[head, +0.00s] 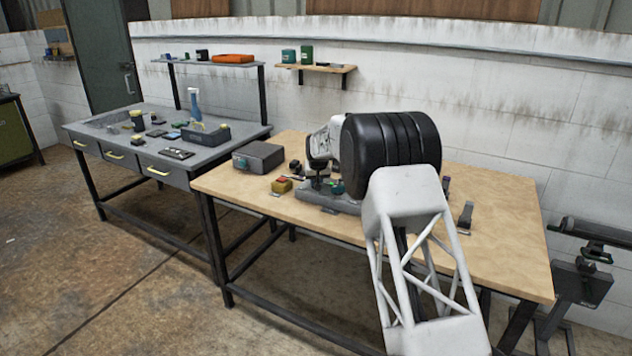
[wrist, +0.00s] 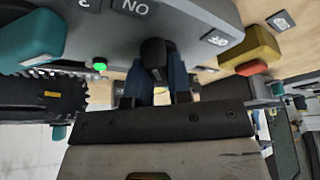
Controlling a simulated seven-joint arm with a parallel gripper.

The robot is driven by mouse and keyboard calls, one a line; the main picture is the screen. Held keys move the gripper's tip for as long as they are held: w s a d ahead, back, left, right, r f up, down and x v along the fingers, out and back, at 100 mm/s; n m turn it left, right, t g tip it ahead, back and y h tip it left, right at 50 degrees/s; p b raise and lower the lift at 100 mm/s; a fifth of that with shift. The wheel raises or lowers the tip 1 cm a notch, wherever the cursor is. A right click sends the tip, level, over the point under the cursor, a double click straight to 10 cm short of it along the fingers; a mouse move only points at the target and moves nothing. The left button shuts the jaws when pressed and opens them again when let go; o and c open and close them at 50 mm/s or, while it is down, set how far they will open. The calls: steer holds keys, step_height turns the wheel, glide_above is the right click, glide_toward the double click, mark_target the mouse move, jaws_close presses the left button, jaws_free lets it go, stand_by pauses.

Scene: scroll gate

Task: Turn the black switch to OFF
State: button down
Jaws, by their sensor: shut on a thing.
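The black switch (wrist: 154,52) sits on a grey machine base (wrist: 195,14) in the wrist view. My gripper (wrist: 157,68) is shut on the switch, with a blue-grey finger on each side of it. A label reading ON lies above the switch in the picture, and a label that looks like OFF lies to its right. A small green light (wrist: 99,64) glows to the left of the switch. In the head view the grey base (head: 318,194) stands on the wooden table, and my arm hides much of it. The switch cannot be made out there.
The wooden table (head: 500,240) carries a grey box (head: 258,157) and a yellow box with a red button (head: 281,186) left of the machine. The yellow box also shows in the wrist view (wrist: 250,48). A teal part (wrist: 32,40) is close at the left there.

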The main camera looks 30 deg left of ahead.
steer(key=m+h, duration=0.1)
steer(key=m, duration=0.3)
steer(key=shift+a+t+h, duration=0.1)
steer(key=shift+t+h, duration=0.2)
steer(key=shift+h, duration=0.1)
steer(key=m+h, duration=0.1)
steer(key=m, duration=0.3)
steer(key=m+h, duration=0.2)
steer(key=m, duration=0.3)
steer(key=shift+a+m, duration=0.1)
steer(key=shift+m, duration=0.2)
steer(key=shift+m+g+h, duration=0.5)
steer(key=shift+m+h, duration=0.2)
steer(key=shift+m, duration=1)
steer(key=c, duration=1)
jaws_free()
steer(key=shift+c, duration=0.2)
